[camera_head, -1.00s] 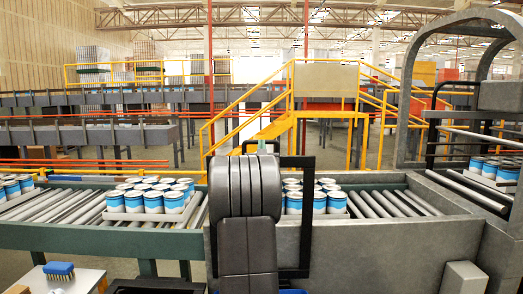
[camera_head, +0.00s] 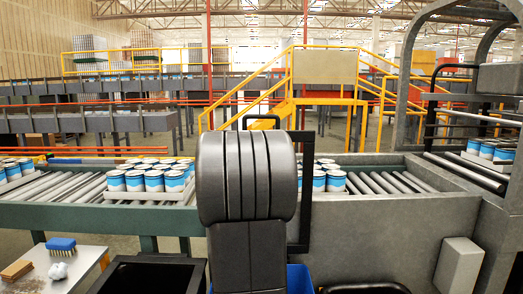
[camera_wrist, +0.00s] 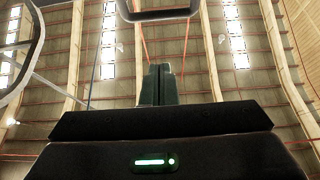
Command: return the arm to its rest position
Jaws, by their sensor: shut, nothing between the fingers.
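My arm (camera_head: 247,185) stands upright in the middle of the head view as a thick, dark grey ribbed link. It hides part of the roller line behind it. My gripper (camera_wrist: 158,85) shows in the wrist view with its two dark fingers together and nothing between them. It points up toward the roof beams. I cannot make out the gripper in the head view.
A roller conveyor (camera_head: 60,213) crosses behind my arm, carrying trays of blue-and-white cans (camera_head: 150,178). A table (camera_head: 65,270) with a blue brush (camera_head: 61,244) is at lower left. A black bin (camera_head: 150,275) stands beside it. A black hoop (camera_wrist: 158,12) shows above the fingers.

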